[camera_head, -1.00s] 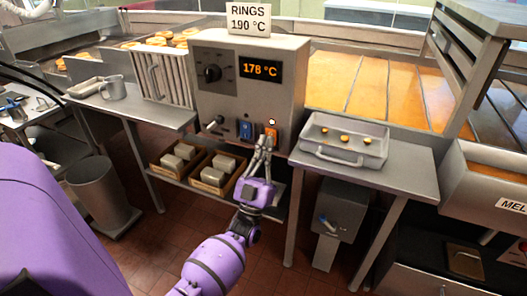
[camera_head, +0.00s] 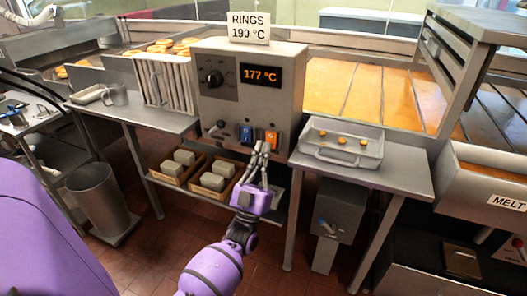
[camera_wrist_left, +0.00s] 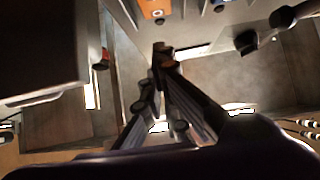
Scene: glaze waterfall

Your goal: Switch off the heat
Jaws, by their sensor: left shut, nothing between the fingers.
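The grey control box (camera_head: 225,110) has a black knob (camera_head: 211,77), a display (camera_head: 261,75) reading 177 °C, a small lever (camera_head: 218,128), a blue switch (camera_head: 246,133) and an orange switch (camera_head: 271,137). My left gripper (camera_head: 263,147) is shut and empty, its fingertips just below and in front of the orange switch. Contact cannot be told from the head view. In the left wrist view the shut fingertips (camera_wrist_left: 163,48) are below the orange switch (camera_wrist_left: 155,10) and look apart from it. My right gripper is not in view.
A sign (camera_head: 248,27) reading RINGS 190 °C stands on the box. A metal tray (camera_head: 340,154) with small round pieces is on the right bench. Crates with pale blocks (camera_head: 213,181) sit on the shelf below. A bin (camera_head: 100,200) stands on the left floor.

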